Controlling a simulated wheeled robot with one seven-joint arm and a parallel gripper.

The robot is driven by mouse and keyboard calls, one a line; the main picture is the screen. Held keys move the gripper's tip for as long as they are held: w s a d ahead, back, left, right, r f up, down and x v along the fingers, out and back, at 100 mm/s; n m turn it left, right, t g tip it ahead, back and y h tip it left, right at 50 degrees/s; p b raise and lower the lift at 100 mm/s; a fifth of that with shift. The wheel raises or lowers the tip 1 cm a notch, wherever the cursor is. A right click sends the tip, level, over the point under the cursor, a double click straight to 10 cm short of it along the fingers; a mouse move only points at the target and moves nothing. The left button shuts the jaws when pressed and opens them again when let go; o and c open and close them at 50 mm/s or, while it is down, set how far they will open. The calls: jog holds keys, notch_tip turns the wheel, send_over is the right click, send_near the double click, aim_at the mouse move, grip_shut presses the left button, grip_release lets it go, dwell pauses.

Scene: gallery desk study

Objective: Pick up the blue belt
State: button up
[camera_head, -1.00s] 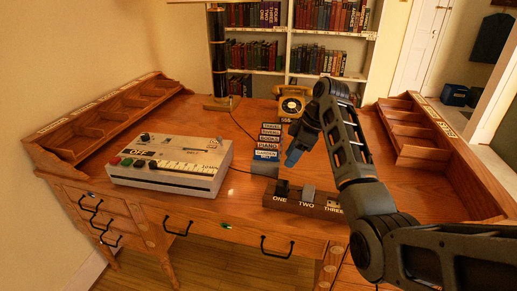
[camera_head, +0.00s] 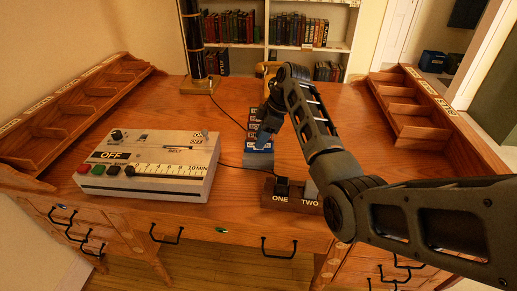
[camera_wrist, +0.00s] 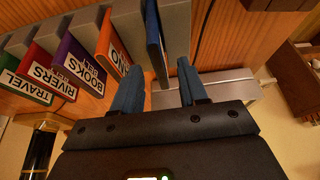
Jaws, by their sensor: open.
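No plain belt shape shows. The blue item in view is a thin blue-faced plate (camera_wrist: 154,38) at the front end of a row of labelled, coloured pieces in a grey rack. In the head view the blue front piece (camera_head: 258,148) is partly hidden by my gripper. My gripper (camera_head: 265,136) is over the front of this row, pointing down. In the wrist view my gripper (camera_wrist: 160,68) is open, with its two blue fingers apart. The blue plate's near end lies between the fingertips in that picture; I cannot tell whether they touch it.
A white control box (camera_head: 150,165) stands left of the row. A dark block (camera_head: 284,190) marked ONE and TWO sits in front, partly behind my arm. Compartment trays (camera_head: 425,118) line both desk sides. Desk space at left rear is clear.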

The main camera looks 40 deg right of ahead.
jog(key=shift+x, duration=1.25)
jog(key=shift+c, duration=0.4)
grip_shut()
